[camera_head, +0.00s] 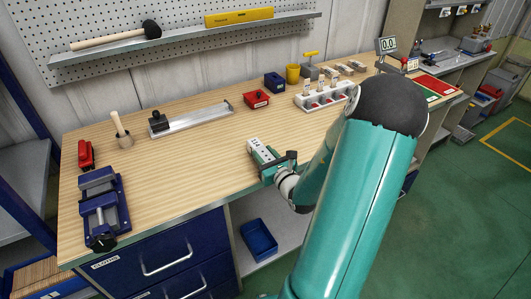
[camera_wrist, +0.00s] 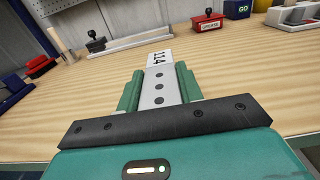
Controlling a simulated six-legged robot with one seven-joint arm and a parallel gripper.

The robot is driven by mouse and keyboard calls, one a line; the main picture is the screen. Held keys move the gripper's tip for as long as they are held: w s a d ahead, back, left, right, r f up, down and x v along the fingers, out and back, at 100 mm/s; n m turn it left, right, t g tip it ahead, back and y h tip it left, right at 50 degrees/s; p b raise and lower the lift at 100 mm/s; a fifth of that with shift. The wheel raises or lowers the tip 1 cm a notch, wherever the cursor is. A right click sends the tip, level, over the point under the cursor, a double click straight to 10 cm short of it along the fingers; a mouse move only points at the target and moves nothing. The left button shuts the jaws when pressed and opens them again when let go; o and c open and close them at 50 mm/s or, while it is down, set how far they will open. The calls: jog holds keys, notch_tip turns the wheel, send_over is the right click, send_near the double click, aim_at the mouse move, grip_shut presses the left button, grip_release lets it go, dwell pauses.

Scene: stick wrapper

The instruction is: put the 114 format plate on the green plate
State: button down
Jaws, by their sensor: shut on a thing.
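The 114 format plate (camera_wrist: 158,86) is a light grey bar with a row of dark holes and a white end marked 114. My gripper (camera_wrist: 159,78) is shut on it, with a green finger along each side. The marked end sticks out beyond the fingertips. In the head view the format plate (camera_head: 257,146) is over the front part of the wooden bench, in my gripper (camera_head: 267,157). I cannot tell if it touches the bench top. A small green plate (camera_head: 431,96) seems to lie at the bench's far right end, beside a red one.
A white rack (camera_head: 325,97) with several slots stands right of centre, with a red grease box (camera_head: 256,99) to its left. A blue vise (camera_head: 102,205) is at the left. The middle of the bench is clear.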

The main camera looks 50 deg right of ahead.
jog(key=shift+w+d+f, duration=0.1)
jog(key=shift+d+f, duration=0.15)
jog(key=shift+a+r, duration=0.2)
jog(key=shift+a, duration=0.15)
jog(key=shift+d+f, duration=0.15)
jog(key=shift+a, duration=0.2)
jog(key=c, duration=0.9)
grip_release()
jog(key=shift+d+f, duration=0.1)
jog(key=shift+f, duration=0.05)
